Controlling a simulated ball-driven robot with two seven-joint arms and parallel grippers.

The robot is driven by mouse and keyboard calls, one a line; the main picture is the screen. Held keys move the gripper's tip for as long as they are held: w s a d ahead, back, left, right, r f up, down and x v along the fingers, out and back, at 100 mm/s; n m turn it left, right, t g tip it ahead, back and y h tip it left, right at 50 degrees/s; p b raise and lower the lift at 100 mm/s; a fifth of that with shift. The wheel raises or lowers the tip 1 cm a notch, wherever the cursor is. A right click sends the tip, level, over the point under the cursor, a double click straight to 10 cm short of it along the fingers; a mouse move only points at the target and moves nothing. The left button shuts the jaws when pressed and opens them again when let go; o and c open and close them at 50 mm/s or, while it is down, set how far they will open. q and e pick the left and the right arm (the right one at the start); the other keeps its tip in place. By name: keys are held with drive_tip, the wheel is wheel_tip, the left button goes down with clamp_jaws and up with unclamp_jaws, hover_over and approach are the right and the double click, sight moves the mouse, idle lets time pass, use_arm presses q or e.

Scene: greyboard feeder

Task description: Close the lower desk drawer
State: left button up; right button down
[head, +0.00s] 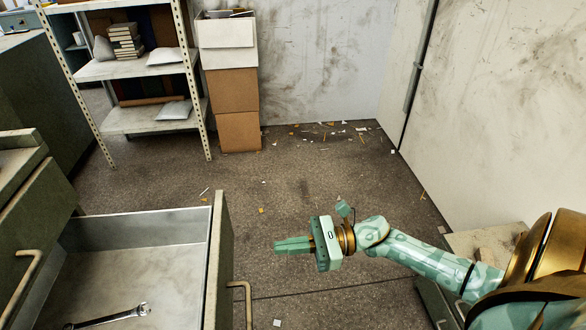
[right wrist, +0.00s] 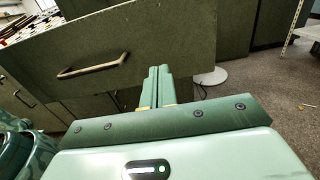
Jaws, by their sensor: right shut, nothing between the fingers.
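The lower desk drawer (head: 217,262) is pulled open at the bottom left of the head view. Its inside is bare grey metal with a wrench (head: 108,316) lying in it. A tan bar handle (head: 240,290) sits on its green front, and a handle also shows on a green front in the right wrist view (right wrist: 92,68). My right gripper (head: 276,245) is shut and empty, to the right of the drawer front and apart from it in the head view. Its closed fingers (right wrist: 157,88) point toward the green front in the right wrist view. My left gripper is not in view.
Another drawer front with a handle (head: 22,285) is at the far left. A metal shelf (head: 135,68) and stacked boxes (head: 238,92) stand at the back. Paper scraps litter the floor (head: 310,180), which is otherwise open. A wall bounds the right.

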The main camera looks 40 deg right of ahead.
sight(228, 253)
drive_tip(key=b+x, duration=0.1)
drive_tip(key=x, duration=0.7)
drive_tip(key=shift+w+a, duration=0.25)
drive_tip(key=shift+w, duration=0.05)
drive_tip(key=shift+w+a, duration=0.15)
drive_tip(key=shift+a, duration=0.1)
drive_tip(key=shift+w+a, duration=0.1)
drive_tip(key=shift+a, duration=0.05)
